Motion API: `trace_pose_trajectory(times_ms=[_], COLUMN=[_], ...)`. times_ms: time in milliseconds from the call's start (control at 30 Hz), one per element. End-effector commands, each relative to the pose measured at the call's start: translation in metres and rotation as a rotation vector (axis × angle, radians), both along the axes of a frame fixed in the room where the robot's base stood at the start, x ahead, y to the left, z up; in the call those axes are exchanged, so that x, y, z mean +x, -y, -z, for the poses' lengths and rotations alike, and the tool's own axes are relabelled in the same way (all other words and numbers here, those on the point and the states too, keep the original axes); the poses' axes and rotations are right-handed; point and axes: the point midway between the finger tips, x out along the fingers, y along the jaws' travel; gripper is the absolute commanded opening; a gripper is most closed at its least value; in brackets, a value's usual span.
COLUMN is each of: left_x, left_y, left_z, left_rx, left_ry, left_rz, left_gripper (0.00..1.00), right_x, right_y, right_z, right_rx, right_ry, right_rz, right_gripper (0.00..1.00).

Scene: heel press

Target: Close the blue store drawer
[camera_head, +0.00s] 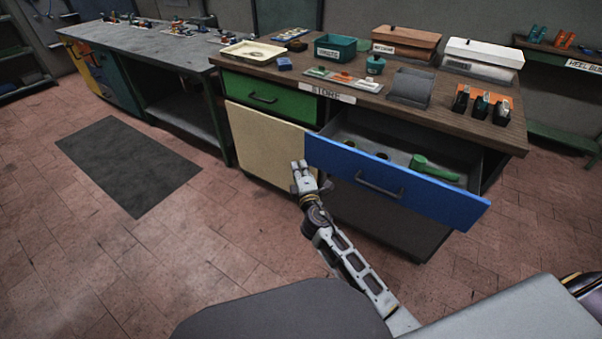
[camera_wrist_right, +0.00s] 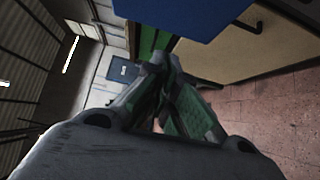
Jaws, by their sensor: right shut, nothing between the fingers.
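The blue store drawer (camera_head: 390,185) is pulled well out of the right side of the store bench, its blue front with a dark bar handle (camera_head: 380,187) facing me. A green tool (camera_head: 433,168) and small dark round things lie inside. My right gripper (camera_head: 298,165) is shut and empty just left of the drawer front's left end, in front of the cream cabinet door (camera_head: 262,140). I cannot tell if it touches either. In the right wrist view the closed fingers (camera_wrist_right: 160,62) are below the blue front (camera_wrist_right: 185,14). My left gripper is not in view.
The green drawer (camera_head: 268,97) is shut. The store bench top (camera_head: 440,115) holds a teal bin (camera_head: 335,47), boxes and a rack of dark tools. A dark mat (camera_head: 128,163) lies on the floor at left. The floor before the bench is clear.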

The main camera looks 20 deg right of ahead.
Motion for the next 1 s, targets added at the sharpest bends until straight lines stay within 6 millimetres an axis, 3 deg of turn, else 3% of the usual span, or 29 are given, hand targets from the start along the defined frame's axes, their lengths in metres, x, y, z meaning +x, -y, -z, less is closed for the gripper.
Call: trace_pose_trajectory(times_ms=[133,433,1000], left_x=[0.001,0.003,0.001], left_y=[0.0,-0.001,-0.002], left_z=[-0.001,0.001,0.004], left_rx=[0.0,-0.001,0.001], left_ry=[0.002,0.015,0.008], left_rz=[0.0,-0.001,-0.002], left_gripper=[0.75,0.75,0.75], right_x=[0.013,0.033,0.038], right_y=[0.001,0.026,0.032], right_z=[-0.001,0.0,0.0], right_rx=[0.0,-0.002,0.0], right_ry=[0.001,0.001,0.0], right_rz=[0.0,0.001,0.0], right_gripper=[0.0,0.0,0.0])
